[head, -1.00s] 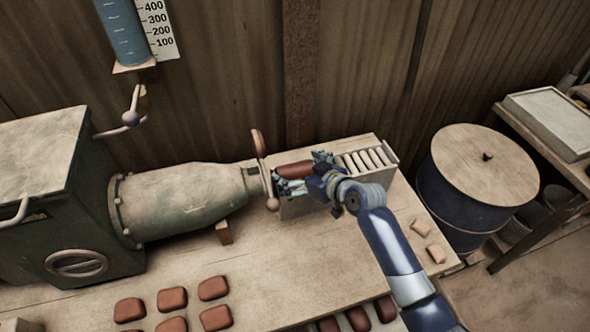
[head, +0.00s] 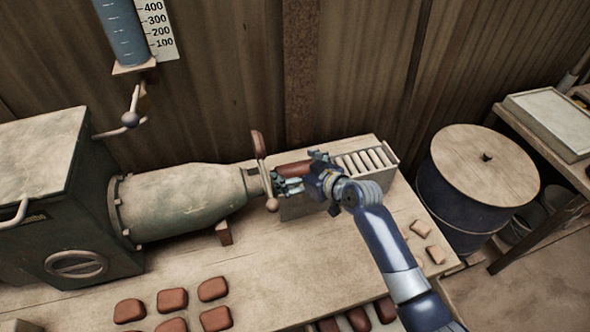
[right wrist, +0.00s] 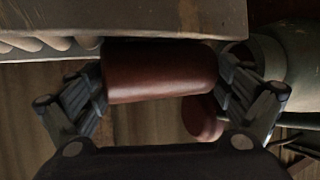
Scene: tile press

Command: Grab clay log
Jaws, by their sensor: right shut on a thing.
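The clay log (head: 294,169) is a reddish-brown cylinder at the mouth of the extruder (head: 190,200), at the left end of the roller stand. In the right wrist view the clay log (right wrist: 160,72) lies across between the two fingers, one at each end of it. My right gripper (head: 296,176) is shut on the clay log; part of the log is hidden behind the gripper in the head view. My left gripper is not in view.
Bare white rollers (head: 366,160) lie right of the gripper. A handle with a brown knob (head: 258,144) stands close at the left. Several reddish clay pieces (head: 172,299) lie on the table's front. A lidded blue drum (head: 475,185) stands at the right.

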